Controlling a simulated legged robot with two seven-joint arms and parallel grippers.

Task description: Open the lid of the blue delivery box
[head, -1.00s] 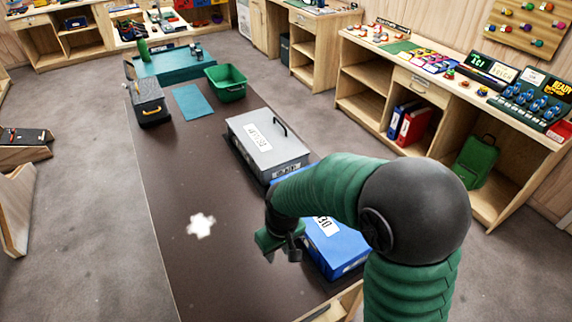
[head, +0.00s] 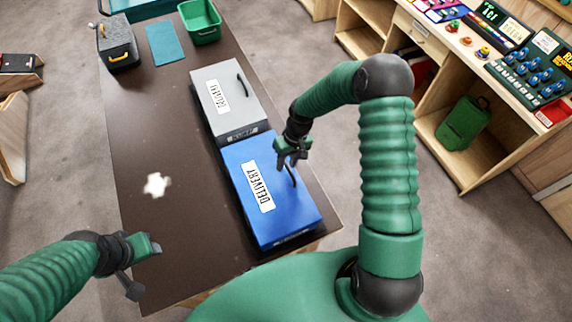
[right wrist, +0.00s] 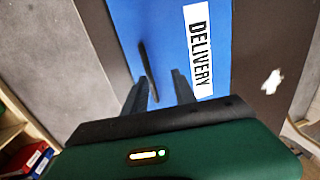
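The blue delivery box (head: 265,205) stands on the dark table with its lid down and a white DELIVERY label on top. Its dark handle (head: 290,177) is near the right side of the lid. My right gripper (head: 294,160) is above the handle.
A grey box (head: 215,75) with a handle stands directly behind the blue box. A white patch (head: 157,185) lies on the dark table (head: 170,230). A dark case (head: 118,50), a teal mat (head: 165,45) and a green bin (head: 201,22) are farther back.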

